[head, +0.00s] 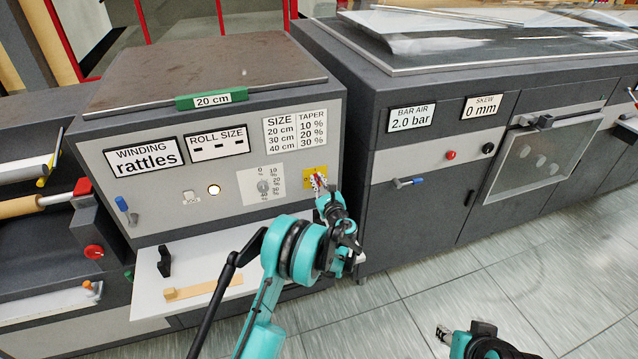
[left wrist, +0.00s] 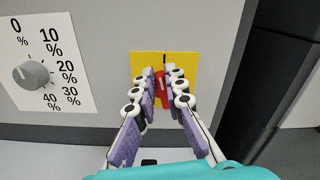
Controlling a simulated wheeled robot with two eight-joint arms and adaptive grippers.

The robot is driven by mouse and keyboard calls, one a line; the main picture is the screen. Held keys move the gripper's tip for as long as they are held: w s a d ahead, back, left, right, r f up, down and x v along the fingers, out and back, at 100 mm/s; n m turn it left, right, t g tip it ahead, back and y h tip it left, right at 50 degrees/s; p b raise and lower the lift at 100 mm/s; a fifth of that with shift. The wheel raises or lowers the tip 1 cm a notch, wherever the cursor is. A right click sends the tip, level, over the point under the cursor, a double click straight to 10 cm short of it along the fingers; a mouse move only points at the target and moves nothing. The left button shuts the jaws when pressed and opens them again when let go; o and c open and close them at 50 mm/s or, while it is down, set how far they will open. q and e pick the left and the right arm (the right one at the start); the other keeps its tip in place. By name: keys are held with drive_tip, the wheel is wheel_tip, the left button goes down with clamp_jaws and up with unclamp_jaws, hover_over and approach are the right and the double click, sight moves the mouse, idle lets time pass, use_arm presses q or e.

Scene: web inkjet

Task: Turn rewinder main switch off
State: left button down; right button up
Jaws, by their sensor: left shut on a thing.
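The main switch is a red handle (left wrist: 161,88) on a yellow plate (left wrist: 184,66) at the right end of the grey control panel. In the head view the yellow plate (head: 309,172) is partly covered by my gripper. My left gripper (left wrist: 162,80) has its fingers on either side of the red handle and is shut on it. In the head view my left gripper (head: 318,183) reaches the panel from below. The handle looks slightly tilted from upright; much of it is hidden by the fingers.
A taper dial (left wrist: 31,74) sits left of the switch. A white shelf (head: 215,262) with a wooden piece (head: 204,289) juts out below the panel. The neighbouring dark cabinet (head: 415,200) stands close to the right. The tiled floor (head: 400,310) is clear.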

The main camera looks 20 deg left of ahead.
sight(308, 178)
use_arm(q)
drive_tip(key=n, duration=0.1)
drive_tip(key=n+b, duration=0.1)
drive_tip(key=n, duration=0.1)
drive_tip(key=shift+s+a+f+n+b, duration=0.2)
drive_tip(key=shift+a+f+n+b, duration=0.05)
drive_tip(key=shift+a+n+b, duration=0.15)
drive_tip(key=n+b, duration=0.1)
drive_tip(key=n, duration=0.1)
drive_tip(key=f+n+b, duration=0.1)
drive_tip(key=n, duration=0.2)
drive_tip(key=n+b, duration=0.1)
drive_tip(key=n, duration=0.2)
drive_tip(key=shift+s+a+f, duration=0.15)
drive_tip(key=shift+s+a, duration=0.15)
drive_tip(key=shift+a, duration=0.05)
drive_tip(key=shift+f+n+b, duration=0.15)
drive_tip(key=shift+n+b, duration=0.1)
drive_tip(key=shift+n, duration=0.65)
drive_tip(key=shift+f+n+b, duration=0.15)
drive_tip(key=shift+n+b, duration=0.1)
drive_tip(key=shift+n, duration=0.65)
drive_tip(key=c, duration=1.6)
unclamp_jaws()
drive_tip(key=shift+a, duration=0.1)
